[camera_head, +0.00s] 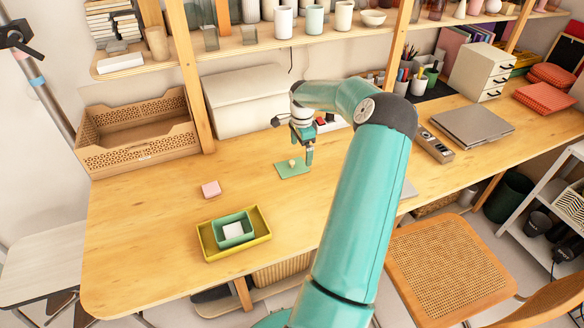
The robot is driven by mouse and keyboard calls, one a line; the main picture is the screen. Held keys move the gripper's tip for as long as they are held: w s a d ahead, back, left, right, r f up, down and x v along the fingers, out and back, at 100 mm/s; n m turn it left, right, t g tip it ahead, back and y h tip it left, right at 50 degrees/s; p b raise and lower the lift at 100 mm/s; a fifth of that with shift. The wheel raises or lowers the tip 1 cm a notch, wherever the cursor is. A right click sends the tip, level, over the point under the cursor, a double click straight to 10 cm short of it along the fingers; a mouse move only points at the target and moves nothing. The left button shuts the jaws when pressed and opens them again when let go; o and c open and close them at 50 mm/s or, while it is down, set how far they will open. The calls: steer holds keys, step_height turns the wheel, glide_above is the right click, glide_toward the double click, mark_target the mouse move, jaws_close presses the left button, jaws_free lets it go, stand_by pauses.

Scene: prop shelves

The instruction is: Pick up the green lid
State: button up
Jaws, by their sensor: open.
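The green lid (290,172) is a flat green square with a small pale knob, lying on the wooden table. My gripper (302,153) points down right over the lid, close to the knob. It is open, and a teal finger shows just right of the knob. The other finger is hard to make out, and I cannot tell whether either finger touches the lid. A green box (219,228) without a cover sits inside a yellow tray (262,235), with a white block (233,230) in it.
A pink block (211,189) lies left of the lid. A wooden crate (140,148) and a white case (245,100) stand at the back, under the shelf (270,42). A laptop (472,126) lies to the right. The table between the lid and the yellow tray is clear.

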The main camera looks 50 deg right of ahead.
mark_target(300, 165)
steer(key=shift+w+d+f, duration=0.1)
steer(key=shift+f, duration=1.25)
steer(key=shift+w+f, duration=0.1)
steer(key=shift+f, duration=1.25)
steer(key=shift+c, duration=0.4)
steer(key=c, duration=1)
